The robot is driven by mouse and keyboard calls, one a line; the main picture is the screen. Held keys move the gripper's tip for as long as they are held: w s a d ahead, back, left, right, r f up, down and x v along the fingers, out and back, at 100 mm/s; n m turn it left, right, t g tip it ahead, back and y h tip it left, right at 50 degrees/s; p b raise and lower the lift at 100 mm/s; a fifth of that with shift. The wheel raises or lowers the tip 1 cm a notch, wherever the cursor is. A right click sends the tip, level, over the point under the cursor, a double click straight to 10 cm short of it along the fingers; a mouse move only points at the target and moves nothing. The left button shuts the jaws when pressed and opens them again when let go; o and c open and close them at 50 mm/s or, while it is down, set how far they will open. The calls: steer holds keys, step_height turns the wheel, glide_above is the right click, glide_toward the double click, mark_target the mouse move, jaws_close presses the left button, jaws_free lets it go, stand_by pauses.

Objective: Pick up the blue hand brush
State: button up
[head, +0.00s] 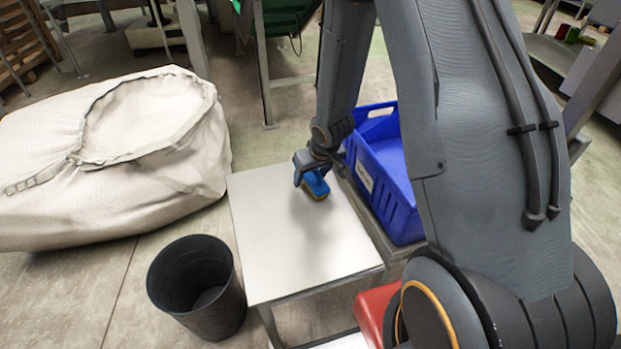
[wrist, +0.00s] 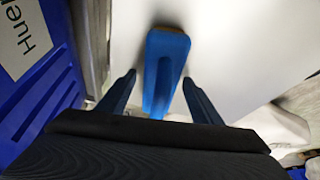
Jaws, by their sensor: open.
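The blue hand brush (head: 316,184) lies on the white table (head: 290,250) near its back right part. My gripper (head: 308,177) is low over the table at the brush and partly hides it in the head view. In the wrist view the brush (wrist: 163,72) shows as a blue handle between the two fingers of my gripper (wrist: 158,85). The fingers are open, with a gap on each side of the handle. A brownish edge shows at the brush's far end. The head view does not show clearly whether the fingers touch it.
A blue crate (head: 385,170) stands just right of the table, and its labelled wall (wrist: 45,75) is close on the left in the wrist view. A black bin (head: 197,285) stands at the front left. A large cream sack (head: 110,160) lies left. The table's front is clear.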

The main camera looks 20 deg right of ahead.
steer(key=c, duration=1.3)
steer(key=shift+c, duration=0.2)
steer(key=shift+r, duration=0.15)
step_height(320, 180, up, 10)
steer(key=p, duration=0.7)
steer(key=shift+s, duration=0.1)
